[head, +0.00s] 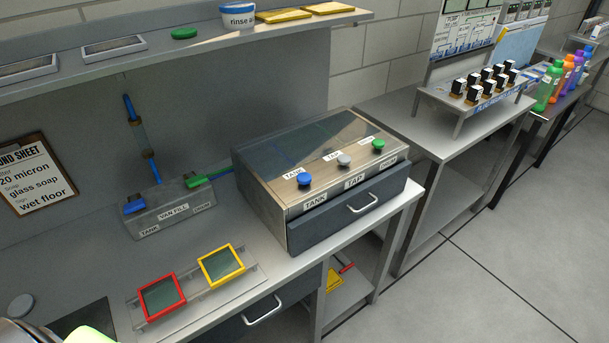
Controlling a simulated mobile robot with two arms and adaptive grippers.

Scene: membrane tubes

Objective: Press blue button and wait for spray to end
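The blue button (305,180) is a round knob on the sloped front panel of a grey box (290,215) with a glass top. It stands left of a grey-white knob (344,160) and a green knob (378,145). Labels sit by the knobs; "TANK" is by the blue one and "TAP" by the middle one. No spray is visible under the glass.
A drawer with a handle (361,203) is below the panel. Red (144,306) and yellow (204,276) framed screens lie on the bench at left. A valve box (170,215) with blue and green handles stands behind them. A shelf (190,55) overhangs the back.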

